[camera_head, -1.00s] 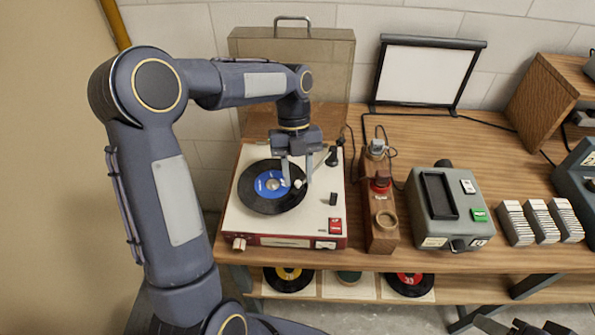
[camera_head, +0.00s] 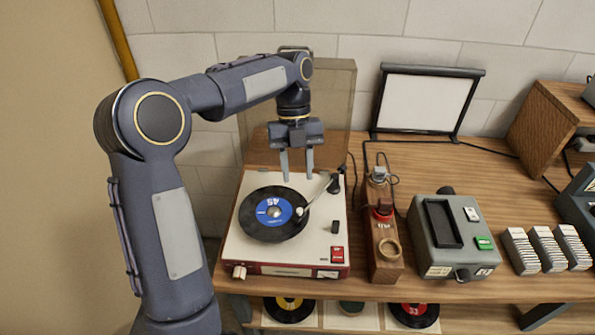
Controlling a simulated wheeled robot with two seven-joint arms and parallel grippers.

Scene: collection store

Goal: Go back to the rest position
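My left gripper (camera_head: 297,172) hangs above the back of the record player (camera_head: 250,250), fingers pointing down and apart, with nothing between them. The record player is white on top with a red front edge. A black record with a blue label (camera_head: 272,212) lies on its platter. The tonearm (camera_head: 320,193) reaches from the back right, and its head lies over the record near the label. I cannot tell whether its tip touches the record. My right gripper is not in view.
A wooden block with a red knob and brass ring (camera_head: 388,250) stands right of the player. Beyond it are a grey slide viewer (camera_head: 440,262), slide stacks (camera_head: 520,250) and a small white screen (camera_head: 425,100). More records lie on the shelf below (camera_head: 288,308).

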